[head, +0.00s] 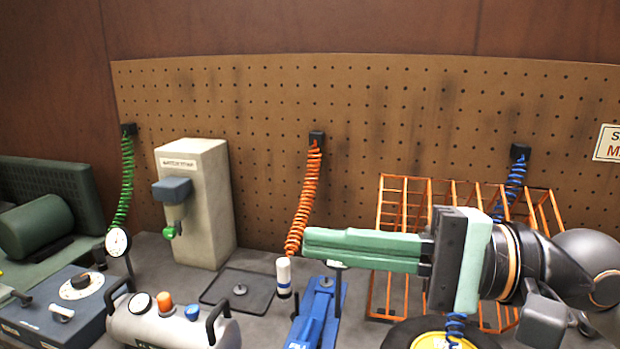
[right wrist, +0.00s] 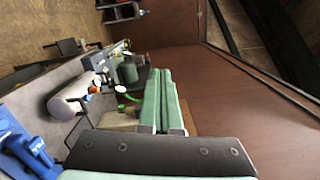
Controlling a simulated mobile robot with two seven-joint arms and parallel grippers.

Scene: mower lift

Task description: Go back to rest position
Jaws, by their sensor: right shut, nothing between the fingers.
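My right gripper (head: 308,243) comes in from the right in the head view, its green fingers pointing left and closed together with nothing between them. It hangs above the bench, in front of the pegboard and the orange wire rack. In the right wrist view the closed green fingers (right wrist: 160,100) show at the middle. My left gripper is not in either view.
The bench (head: 258,258) holds a grey tank (head: 170,325), a blue jack (head: 318,315), a beige dispenser (head: 205,200), a blue box (head: 55,310) and an orange wire rack (head: 388,210). Coiled hoses hang from the pegboard (head: 250,110). A yellow-centred wheel (head: 440,341) lies below my right arm.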

